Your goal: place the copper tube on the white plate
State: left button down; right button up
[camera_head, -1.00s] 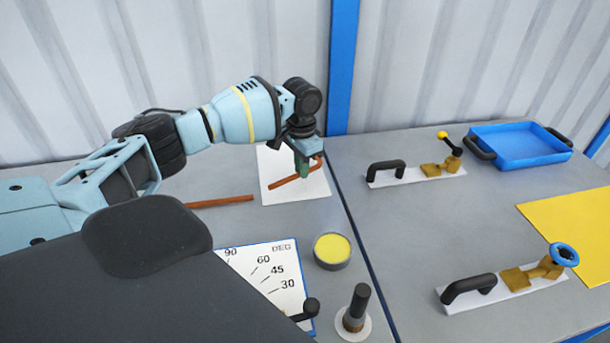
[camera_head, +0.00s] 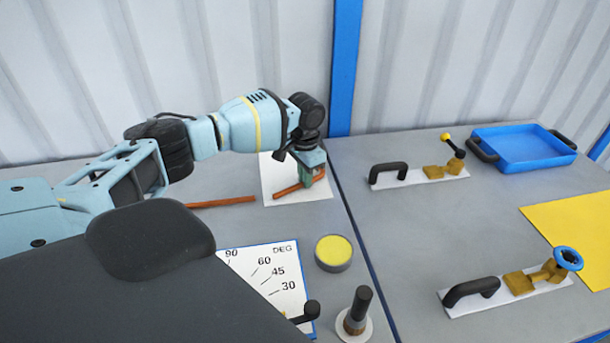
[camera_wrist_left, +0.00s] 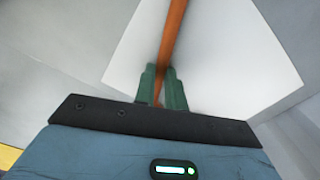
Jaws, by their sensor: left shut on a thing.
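A copper tube (camera_head: 288,190) is in my left gripper (camera_head: 306,183), over the white plate (camera_head: 274,174) at the back of the left table. The green fingers are shut around the tube, which runs between them in the left wrist view (camera_wrist_left: 173,38). The white plate lies behind the tube there (camera_wrist_left: 222,55). The tube looks very low over the plate; I cannot tell whether it touches. The fingers hide part of the tube. My right gripper is not in view.
Another copper-coloured rod (camera_head: 221,202) lies left of the plate. An angle chart (camera_head: 245,262), a yellow-topped round tin (camera_head: 334,251) and a dark-handled brush-like thing (camera_head: 357,311) stand nearer. Handled fittings (camera_head: 412,175) and a blue tray (camera_head: 525,148) are on the right table.

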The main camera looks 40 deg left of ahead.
pick_arm(q)
jog(key=c, duration=1.5)
grip_release()
jog(key=shift+o, duration=0.2)
notch_tip(320, 180, up, 12)
jog(key=shift+p, duration=0.45)
jog(key=shift+d, duration=0.1)
